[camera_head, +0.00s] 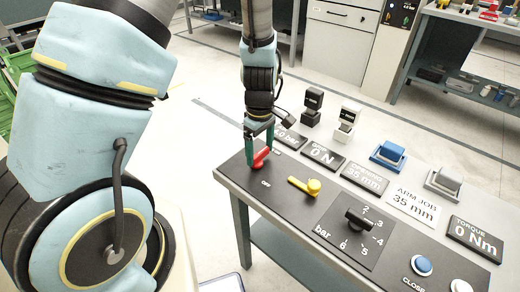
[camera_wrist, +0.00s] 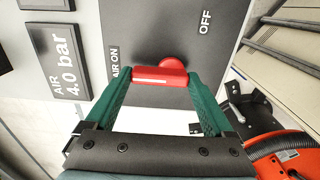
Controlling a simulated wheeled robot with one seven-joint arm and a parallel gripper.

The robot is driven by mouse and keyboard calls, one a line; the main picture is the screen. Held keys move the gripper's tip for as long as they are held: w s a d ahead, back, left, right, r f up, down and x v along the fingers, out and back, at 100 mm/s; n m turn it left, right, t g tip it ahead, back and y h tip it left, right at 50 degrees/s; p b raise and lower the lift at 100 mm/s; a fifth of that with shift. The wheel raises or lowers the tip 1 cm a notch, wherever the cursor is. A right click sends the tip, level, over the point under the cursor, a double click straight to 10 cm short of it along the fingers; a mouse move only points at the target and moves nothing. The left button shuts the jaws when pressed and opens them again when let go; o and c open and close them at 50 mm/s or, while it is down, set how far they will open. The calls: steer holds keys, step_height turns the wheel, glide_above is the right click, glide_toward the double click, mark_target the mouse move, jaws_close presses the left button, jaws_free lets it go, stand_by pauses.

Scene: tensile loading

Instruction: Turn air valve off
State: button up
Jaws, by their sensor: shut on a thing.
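The air valve is a red handle (camera_head: 261,157) on a dark panel at the near left end of the bench. My gripper (camera_head: 259,150) reaches down from above, with its green fingers at the handle. In the wrist view, the red handle (camera_wrist: 160,76) lies between the two fingertips, and my gripper (camera_wrist: 159,82) is shut on it. The handle's rounded pivot end is just beyond the fingers. The "AIR ON" marking (camera_wrist: 115,64) is beside the left finger. The "OFF" marking (camera_wrist: 205,22) is further up and right. The air display (camera_wrist: 64,68) reads 4.0 bar.
A yellow lever (camera_head: 305,186) sits right of the red handle. Beyond it are a black rotary knob (camera_head: 359,220) and a blue button (camera_head: 421,265). Black (camera_head: 312,106) and white (camera_head: 346,122) fixtures stand behind.

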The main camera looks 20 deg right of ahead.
mark_target(261, 165)
steer(key=shift+m, duration=0.3)
steer(key=m, duration=0.3)
steer(key=shift+s+m, duration=0.3)
steer(key=shift+m, duration=0.1)
steer(key=m, duration=0.4)
steer(key=shift+s, duration=0.25)
steer(key=m, duration=0.5)
steer(key=shift+s+a+b, duration=0.1)
steer(key=shift+s+b, duration=0.15)
steer(key=shift+b, duration=0.05)
steer(key=shift+s+a+m, duration=0.1)
steer(key=shift+m, duration=1)
steer(key=shift+s+a+m, duration=0.1)
steer(key=shift+m, duration=1)
steer(key=o, duration=1.1)
step_height(261, 165, up, 11)
steer(key=shift+f+b, duration=0.1)
steer(key=shift+b, duration=0.25)
